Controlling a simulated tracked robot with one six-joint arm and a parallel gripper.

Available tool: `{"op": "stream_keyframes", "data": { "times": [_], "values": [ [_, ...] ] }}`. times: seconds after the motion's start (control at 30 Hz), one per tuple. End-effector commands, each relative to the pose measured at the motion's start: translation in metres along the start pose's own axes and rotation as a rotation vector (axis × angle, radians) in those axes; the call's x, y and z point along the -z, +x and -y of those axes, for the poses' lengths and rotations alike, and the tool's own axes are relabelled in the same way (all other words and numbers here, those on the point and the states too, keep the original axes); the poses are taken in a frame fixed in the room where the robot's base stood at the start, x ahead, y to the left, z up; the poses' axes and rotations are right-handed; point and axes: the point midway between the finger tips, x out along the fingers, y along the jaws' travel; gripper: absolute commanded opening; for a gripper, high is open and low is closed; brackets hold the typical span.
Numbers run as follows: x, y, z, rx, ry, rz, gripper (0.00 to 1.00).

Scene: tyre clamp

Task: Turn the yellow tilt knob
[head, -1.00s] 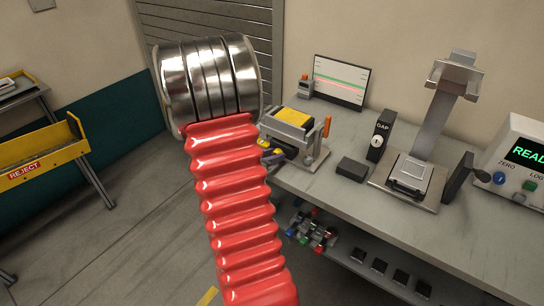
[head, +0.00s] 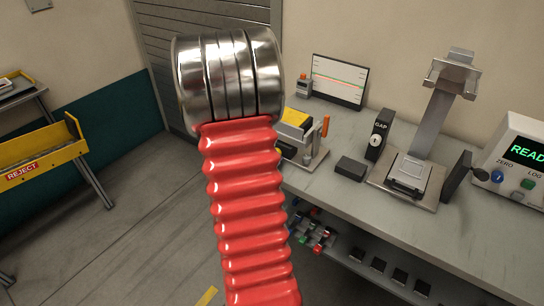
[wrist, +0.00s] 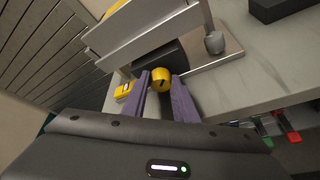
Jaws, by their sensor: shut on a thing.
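The yellow tilt knob (wrist: 161,80) shows in the wrist view at the front of the clamp fixture, with a dark mark on its face. My gripper (wrist: 161,75) has its two purple fingers on either side of the knob and is shut on it. The clamp fixture (wrist: 150,37) has a grey metal top and a dark rounded part behind the knob. In the head view the fixture, with its yellow top (head: 295,118) and orange lever (head: 325,126), stands at the bench's left end. My red arm hides the knob and gripper there.
The grey bench (head: 400,215) carries a black block (head: 351,168), a GAP gauge (head: 379,135), a metal stand (head: 440,115) and a readout box (head: 520,155). A small yellow block (wrist: 123,92) sits left of my fingers. A yellow reject tray (head: 40,155) stands far left.

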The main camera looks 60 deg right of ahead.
Motion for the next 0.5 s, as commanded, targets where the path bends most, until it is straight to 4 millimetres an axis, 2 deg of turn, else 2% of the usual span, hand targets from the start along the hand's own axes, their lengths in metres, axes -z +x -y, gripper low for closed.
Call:
{"op": "stream_keyframes", "data": {
  "times": [0.2,0.5],
  "values": [
    [-0.0012,0.0005,0.0019,-0.045,0.11,-0.006,0.04],
    [-0.0014,0.0006,0.0026,-0.076,0.183,-0.011,0.04]
  ]
}}
